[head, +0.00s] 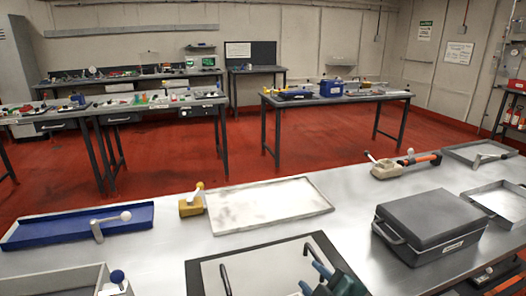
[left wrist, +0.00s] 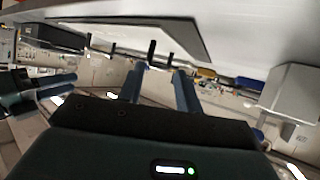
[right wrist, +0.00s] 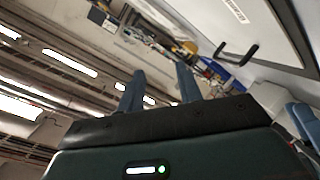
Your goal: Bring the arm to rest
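My right gripper (head: 308,274) shows at the bottom of the head view, over the black-framed light panel (head: 262,250) at the front of the bench. Its two blue fingers stand apart with nothing between them, as the right wrist view (right wrist: 158,78) also shows. My left gripper is out of the head view. In the left wrist view its fingers (left wrist: 157,78) are apart and empty. Both wrist views look tilted across the room and bench.
The steel bench holds a blue tray (head: 80,226), a pale tray (head: 268,204), a dark grey case (head: 430,226) and a metal tray (head: 499,203). A black upright handle (head: 312,248) rises near my right gripper. Bare bench (head: 340,190) lies behind the panel.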

